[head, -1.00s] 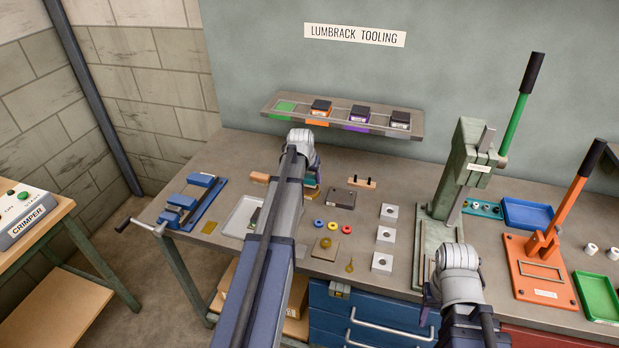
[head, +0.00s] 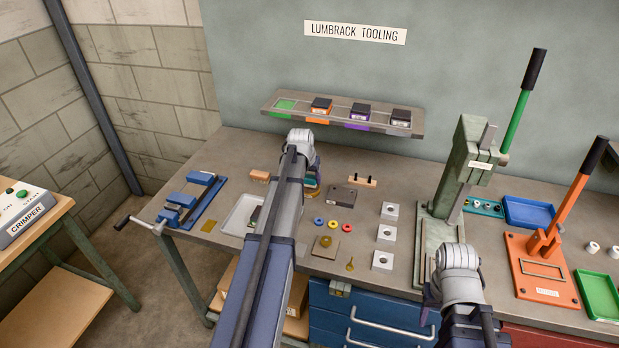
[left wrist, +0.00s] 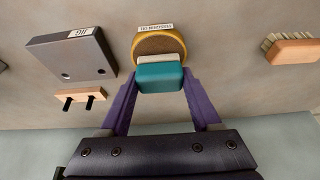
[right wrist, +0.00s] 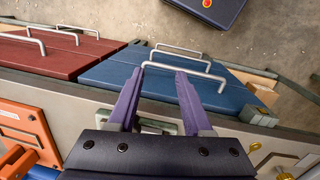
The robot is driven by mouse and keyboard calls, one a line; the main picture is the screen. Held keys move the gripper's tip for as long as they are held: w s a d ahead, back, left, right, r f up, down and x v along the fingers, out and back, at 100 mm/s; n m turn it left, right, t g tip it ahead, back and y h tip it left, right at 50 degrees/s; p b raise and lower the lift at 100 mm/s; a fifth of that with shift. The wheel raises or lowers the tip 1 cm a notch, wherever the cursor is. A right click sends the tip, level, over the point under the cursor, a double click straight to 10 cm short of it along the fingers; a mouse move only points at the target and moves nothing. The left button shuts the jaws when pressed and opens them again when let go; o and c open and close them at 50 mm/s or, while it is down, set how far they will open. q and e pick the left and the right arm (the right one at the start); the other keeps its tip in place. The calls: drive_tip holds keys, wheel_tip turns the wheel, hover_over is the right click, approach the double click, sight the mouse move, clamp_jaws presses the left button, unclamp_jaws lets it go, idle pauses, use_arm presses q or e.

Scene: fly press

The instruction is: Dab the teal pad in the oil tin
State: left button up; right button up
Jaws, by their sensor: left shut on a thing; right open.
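The teal pad (left wrist: 160,77), with a pale layer along its far side, is gripped between the purple fingers of my left gripper (left wrist: 160,84). The oil tin (left wrist: 158,43) is round and yellow, with a brown inside and a white label on its rim. In the left wrist view the pad overlaps the tin's near edge; I cannot tell whether it touches. In the head view my left arm mostly hides pad and tin, with a sliver of teal (head: 313,183) showing right of the wrist. My right gripper (right wrist: 163,72) is open and empty, above the bench front near the blue drawers.
A dark grey block (left wrist: 72,52) and a wooden piece with two black pegs (left wrist: 80,97) lie on one side of the tin. A brush (left wrist: 290,48) lies on the other. The green press (head: 462,170) stands right of several pale square blocks (head: 386,234).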

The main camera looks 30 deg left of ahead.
use_arm(q)
drive_tip(key=shift+s+f+b, duration=0.1)
drive_tip(key=shift+f+b, duration=0.35)
idle(1.3)
drive_tip(key=shift+r, duration=0.1)
wheel_tip(320, 180, up, 7)
drive_tip(key=p, duration=0.7)
idle(0.5)
drive_tip(key=shift+f+b, duration=0.6)
drive_tip(key=shift+f, duration=0.1)
drive_tip(key=shift+a+r, duration=0.1)
